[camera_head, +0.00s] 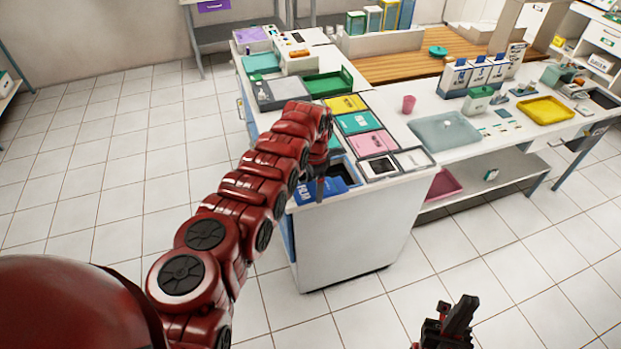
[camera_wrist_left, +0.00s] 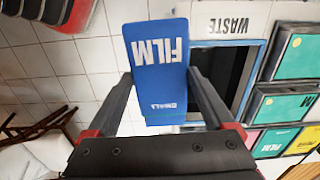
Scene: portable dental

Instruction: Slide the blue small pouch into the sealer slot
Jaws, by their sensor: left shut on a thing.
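A blue pouch (camera_wrist_left: 158,60) with white FILM lettering is between the fingers of my left gripper (camera_wrist_left: 162,105) in the left wrist view. My left gripper is shut on it. In the head view the pouch (camera_head: 303,192) shows as a blue patch with FILM on it, by my left gripper (camera_head: 322,178) at the near left end of the white counter (camera_head: 350,230). My arm hides part of that area. My right gripper (camera_head: 455,318) is low at the front right, over the floor; its jaw opening is unclear. I cannot make out the sealer slot for sure.
A dark opening (camera_wrist_left: 218,70) marked WASTE is right of the pouch. Yellow (camera_head: 345,104), teal (camera_head: 358,122) and pink (camera_head: 371,146) compartments lie beyond it. A green tray (camera_head: 328,84) and a white device (camera_head: 297,62) stand farther back. Floor to the left is clear.

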